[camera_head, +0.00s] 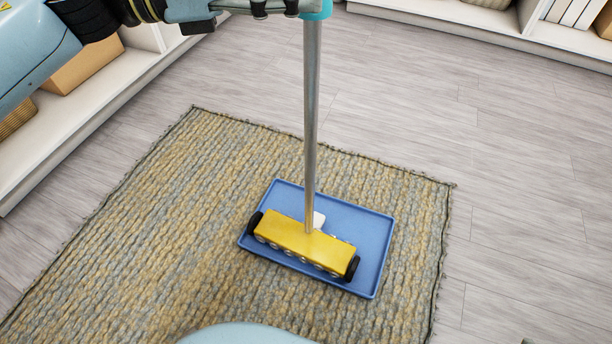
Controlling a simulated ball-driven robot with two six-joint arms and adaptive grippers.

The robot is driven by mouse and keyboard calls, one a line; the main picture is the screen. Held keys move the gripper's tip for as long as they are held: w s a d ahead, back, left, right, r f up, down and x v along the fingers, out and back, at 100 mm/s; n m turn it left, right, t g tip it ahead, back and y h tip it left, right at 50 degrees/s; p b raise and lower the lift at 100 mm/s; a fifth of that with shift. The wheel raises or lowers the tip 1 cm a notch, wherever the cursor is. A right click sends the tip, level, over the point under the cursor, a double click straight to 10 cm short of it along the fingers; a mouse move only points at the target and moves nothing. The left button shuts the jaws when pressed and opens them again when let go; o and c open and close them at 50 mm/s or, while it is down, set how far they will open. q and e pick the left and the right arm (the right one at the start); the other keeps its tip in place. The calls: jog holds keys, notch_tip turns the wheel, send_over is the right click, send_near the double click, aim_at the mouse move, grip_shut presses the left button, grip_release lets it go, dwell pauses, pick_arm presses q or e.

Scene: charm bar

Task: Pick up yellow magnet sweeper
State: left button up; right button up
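The yellow magnet sweeper (305,243) has a yellow bar head with black end wheels and a row of small round rollers. Its long grey metal pole (311,120) rises nearly upright to a teal grip (319,9) at the top edge of the view. The head is over a blue tray (365,225); I cannot tell whether it touches the tray. My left gripper (283,7) is at the left side of the teal grip, touching or very close to it. Its upper part is cut off, so its closure is unclear. My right gripper is not in view.
The blue tray lies on a woven tan and grey rug (170,220). Grey wood floor (520,190) is clear to the right. White low shelves (60,130) with boxes and baskets stand at the left, and another shelf (480,33) runs along the back right.

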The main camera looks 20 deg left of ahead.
pick_arm(q)
jog(key=shift+x, duration=0.9)
grip_shut()
jog(key=shift+r, duration=0.1)
